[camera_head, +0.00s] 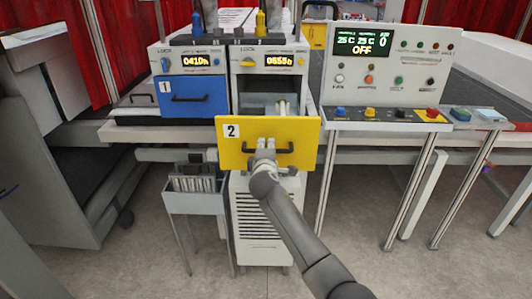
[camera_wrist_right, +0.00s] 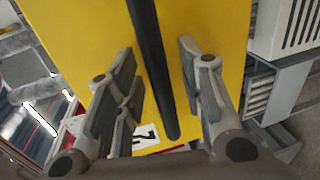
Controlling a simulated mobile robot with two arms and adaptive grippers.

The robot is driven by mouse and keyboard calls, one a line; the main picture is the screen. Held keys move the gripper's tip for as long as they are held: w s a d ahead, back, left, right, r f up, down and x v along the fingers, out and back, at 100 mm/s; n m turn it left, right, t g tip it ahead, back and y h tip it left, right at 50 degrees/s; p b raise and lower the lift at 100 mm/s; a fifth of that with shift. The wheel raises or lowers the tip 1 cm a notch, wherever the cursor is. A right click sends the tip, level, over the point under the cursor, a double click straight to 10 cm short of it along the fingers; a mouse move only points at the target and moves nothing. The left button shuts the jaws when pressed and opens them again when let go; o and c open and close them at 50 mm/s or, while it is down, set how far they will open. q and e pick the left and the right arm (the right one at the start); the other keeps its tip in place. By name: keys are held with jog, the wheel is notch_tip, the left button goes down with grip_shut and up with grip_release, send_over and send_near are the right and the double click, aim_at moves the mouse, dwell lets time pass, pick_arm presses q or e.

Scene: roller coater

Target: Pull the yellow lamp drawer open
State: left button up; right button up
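The yellow lamp drawer (camera_head: 236,158), labelled 2, stands pulled out from its cabinet, and its open inside shows behind the front panel. Its black bar handle (camera_head: 285,150) runs across the front. In the right wrist view, the two fingers of my right gripper (camera_wrist_right: 158,85) stand apart on either side of the handle (camera_wrist_right: 152,70), with a gap on each side. The yellow front (camera_wrist_right: 85,25) lies just behind them. My left gripper is in neither view.
A shut blue drawer (camera_head: 188,108), labelled 1, is to the left. A control panel (camera_head: 385,70) with buttons stands right. Below are a small grey rack (camera_head: 195,200) and a white vented cabinet (camera_head: 262,250). Grey floor (camera_head: 350,225) is free in front.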

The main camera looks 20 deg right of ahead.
jog(key=v, duration=1.2)
jog(key=shift+f, duration=0.1)
jog(key=s+f+m+g+y+b, duration=0.1)
jog(key=s+f+g, duration=0.25)
jog(key=f, duration=1.35)
jog(key=s+f+m+g+y+b, duration=0.15)
jog(key=s+f, duration=0.35)
jog(key=f, duration=1.1)
jog(key=s+d+f+m+g+y, duration=0.1)
jog(key=s+f+g, duration=0.1)
jog(key=s+f, duration=0.7)
jog(key=s+d+f+m+g, duration=0.1)
jog(key=s+f+m+g, duration=0.1)
jog(key=s+f, duration=0.7)
jog(key=s+d+f+m+g, duration=0.1)
jog(key=s+f, duration=0.4)
jog(key=s, duration=0.6)
jog(key=s+d+f+m+g+b, duration=0.1)
jog(key=s+d+f+m+g, duration=0.1)
jog(key=s+f, duration=0.4)
jog(key=s+d+f+m+g+b, duration=0.1)
jog(key=s+f+m, duration=0.3)
jog(key=s, duration=1.2)
notch_tip(320, 180, down, 3)
jog(key=shift+d+r+g+y, duration=0.25)
jog(key=shift+d+g+y, duration=0.1)
jog(key=shift+d+g, duration=0.2)
